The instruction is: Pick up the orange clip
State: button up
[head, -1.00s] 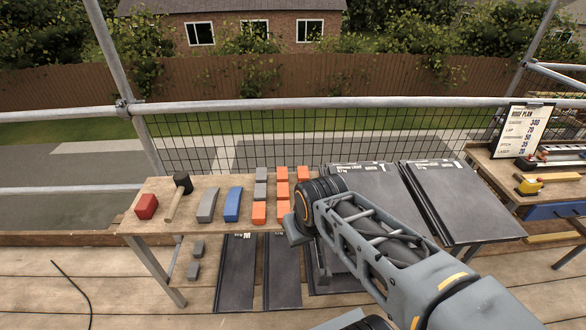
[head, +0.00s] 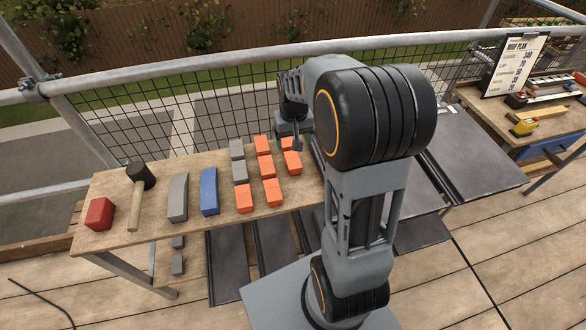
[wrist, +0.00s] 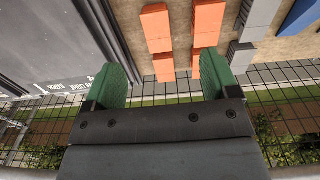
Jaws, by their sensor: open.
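Several orange clips (head: 270,193) lie in two columns near the right end of the wooden table's row of items in the head view. In the wrist view an orange clip (wrist: 157,30) shows ahead of my jaws, with a smaller orange clip (wrist: 163,67) between the fingers' lines. My gripper (wrist: 163,70) has two green fingers spread apart with nothing held. It hangs above the back of the clip columns, apart from them as far as I can tell. In the head view my arm hides most of the gripper.
Grey clips (head: 238,148), a blue block (head: 209,191), a grey block (head: 178,197), a mallet (head: 140,176) and a red block (head: 99,213) lie left of the orange clips. Dark tiles (head: 473,157) lie to the right. A mesh fence (head: 150,99) stands behind the table.

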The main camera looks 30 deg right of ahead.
notch_tip(320, 180, down, 3)
jog(key=w+d, duration=0.1)
send_over(295, 166)
notch_tip(295, 166, down, 6)
jog(key=shift+f+b, duration=0.25)
jog(key=shift+b, duration=0.1)
jog(key=shift+f, duration=3.35)
jog(key=c, duration=1.2)
